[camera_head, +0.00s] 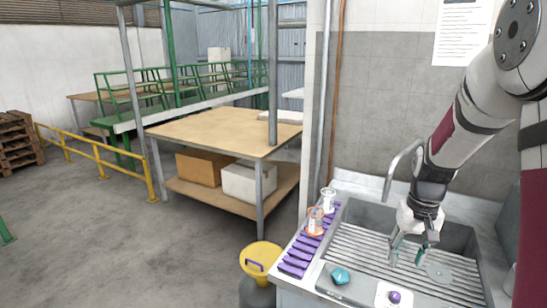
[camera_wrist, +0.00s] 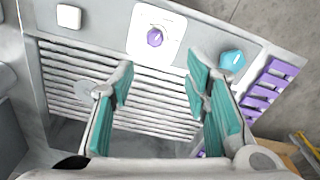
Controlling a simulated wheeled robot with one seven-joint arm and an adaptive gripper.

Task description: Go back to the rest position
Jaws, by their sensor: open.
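My gripper (camera_head: 411,252) hangs over the sink (camera_head: 365,215), with its fingers pointing down. In the wrist view my gripper (camera_wrist: 157,85) is open, its teal-padded fingers apart with nothing between them. The slatted rack in the sink lies below the fingers. A teal faceted piece (camera_head: 340,275) sits on the counter in front of the sink; it also shows in the wrist view (camera_wrist: 232,61). A purple knob (camera_head: 394,296) on a white plate is on the same front ledge, apart from the fingers.
A purple slotted rack (camera_head: 300,256) runs along the counter's left side, with an orange-rimmed cup (camera_head: 315,221) and a white cup (camera_head: 328,199) near its far end. A curved faucet (camera_head: 398,165) rises behind the sink. A yellow-lidded bin (camera_head: 261,256) stands left. Open floor lies further left.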

